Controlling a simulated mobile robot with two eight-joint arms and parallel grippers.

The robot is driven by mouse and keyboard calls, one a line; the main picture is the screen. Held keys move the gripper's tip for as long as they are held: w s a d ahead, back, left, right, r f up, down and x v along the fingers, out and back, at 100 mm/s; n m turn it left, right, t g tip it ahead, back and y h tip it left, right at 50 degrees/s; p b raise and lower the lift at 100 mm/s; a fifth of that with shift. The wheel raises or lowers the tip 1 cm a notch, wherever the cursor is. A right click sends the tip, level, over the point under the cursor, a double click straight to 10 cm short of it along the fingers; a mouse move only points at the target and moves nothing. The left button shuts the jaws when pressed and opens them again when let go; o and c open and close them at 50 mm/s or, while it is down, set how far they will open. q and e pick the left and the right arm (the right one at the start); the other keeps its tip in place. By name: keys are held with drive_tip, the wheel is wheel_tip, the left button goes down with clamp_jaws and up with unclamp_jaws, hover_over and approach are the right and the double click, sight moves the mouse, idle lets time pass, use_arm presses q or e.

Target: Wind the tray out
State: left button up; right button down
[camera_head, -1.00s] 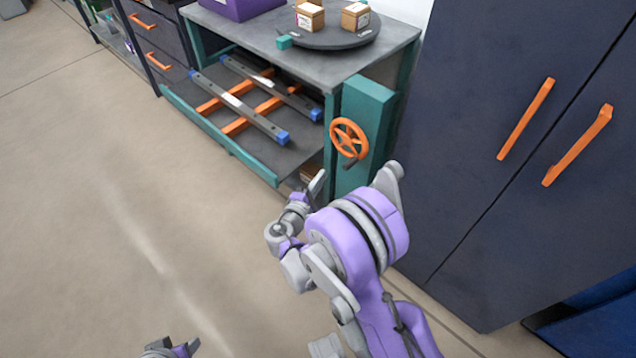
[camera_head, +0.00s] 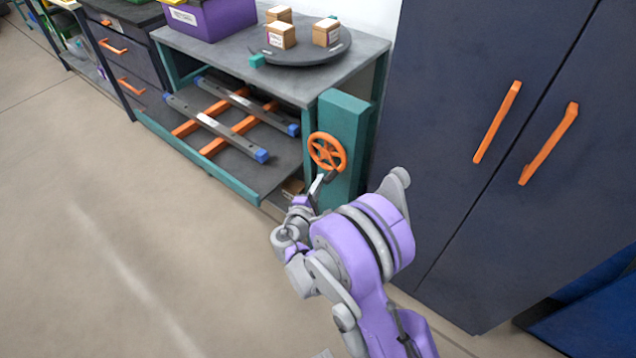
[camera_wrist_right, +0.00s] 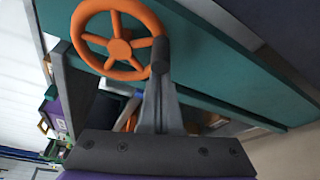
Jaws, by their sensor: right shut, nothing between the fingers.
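An orange spoked handwheel (camera_head: 327,152) is mounted on a teal post at the bench's right end. Its dark crank handle (camera_head: 331,176) is at the wheel's lower side. The grey tray (camera_head: 284,163) with a teal front edge is low in the bench frame. My right gripper (camera_head: 317,186) is shut and empty, its tip close to the crank handle. In the right wrist view, the fingers (camera_wrist_right: 160,92) point at the handle (camera_wrist_right: 160,52), which overlaps their tip; I cannot tell whether they touch. My left gripper is out of view.
Two grey rails with blue ends (camera_head: 216,128) lie across orange bars on the tray. A dark turntable (camera_head: 308,50) with small boxes and a purple bin (camera_head: 210,16) stand on the bench top. A dark cabinet (camera_head: 450,130) stands close on the right. The floor at left is clear.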

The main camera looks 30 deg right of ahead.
drive_tip(key=shift+s+d+r+n, duration=0.15)
drive_tip(key=shift+s+n, duration=0.1)
drive_tip(key=shift+n, duration=0.15)
